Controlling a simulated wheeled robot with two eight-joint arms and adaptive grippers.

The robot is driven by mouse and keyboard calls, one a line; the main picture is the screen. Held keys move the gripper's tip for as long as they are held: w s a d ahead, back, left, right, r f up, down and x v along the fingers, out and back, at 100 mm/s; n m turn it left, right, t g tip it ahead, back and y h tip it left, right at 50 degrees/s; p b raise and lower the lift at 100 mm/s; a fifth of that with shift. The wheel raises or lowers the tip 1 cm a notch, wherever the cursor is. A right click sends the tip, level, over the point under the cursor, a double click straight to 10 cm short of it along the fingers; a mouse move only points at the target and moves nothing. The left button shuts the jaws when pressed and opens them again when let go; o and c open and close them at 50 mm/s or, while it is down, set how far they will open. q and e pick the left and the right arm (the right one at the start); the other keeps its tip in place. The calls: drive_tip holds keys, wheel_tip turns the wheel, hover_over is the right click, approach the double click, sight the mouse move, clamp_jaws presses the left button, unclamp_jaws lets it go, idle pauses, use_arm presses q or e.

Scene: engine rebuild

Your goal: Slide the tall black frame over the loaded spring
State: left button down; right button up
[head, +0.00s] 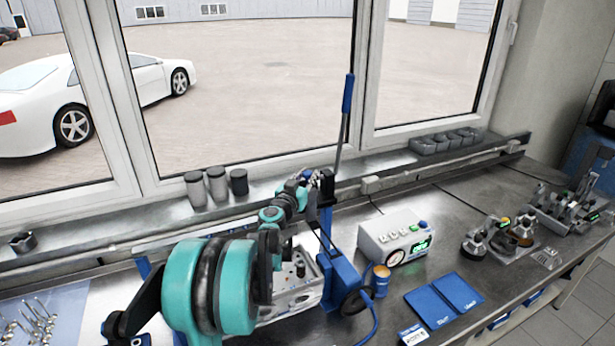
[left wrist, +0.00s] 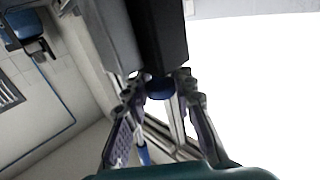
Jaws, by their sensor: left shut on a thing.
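My left gripper (head: 306,178) is at the top of a blue press-like stand (head: 325,225), above a pale metal engine part (head: 300,285). In the left wrist view its fingers (left wrist: 160,105) close around a blue end under a dark block (left wrist: 158,35). It is shut on this dark piece; I cannot tell whether this is the tall black frame. A black piece (head: 327,187) shows just right of the gripper in the head view. A lever with a blue handle (head: 348,95) rises behind it. The loaded spring cannot be made out; my left arm hides part of the engine part. My right gripper is not in view.
A grey gauge box (head: 395,235), an orange-topped blue can (head: 381,280) and a blue folder (head: 444,302) lie right of the stand. Several grey cylinders (head: 217,184) stand by the window. Metal parts (head: 500,240) lie farther right. The bench between box and window is mostly clear.

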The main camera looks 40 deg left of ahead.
use_arm(q)
drive_tip(key=s+a, duration=0.4)
drive_tip(key=s, duration=0.4)
drive_tip(key=shift+s+a, duration=0.25)
drive_tip(key=shift+s, duration=0.1)
drive_tip(key=c, duration=1.2)
unclamp_jaws()
drive_tip(key=shift+s, duration=0.1)
drive_tip(key=v, duration=1.2)
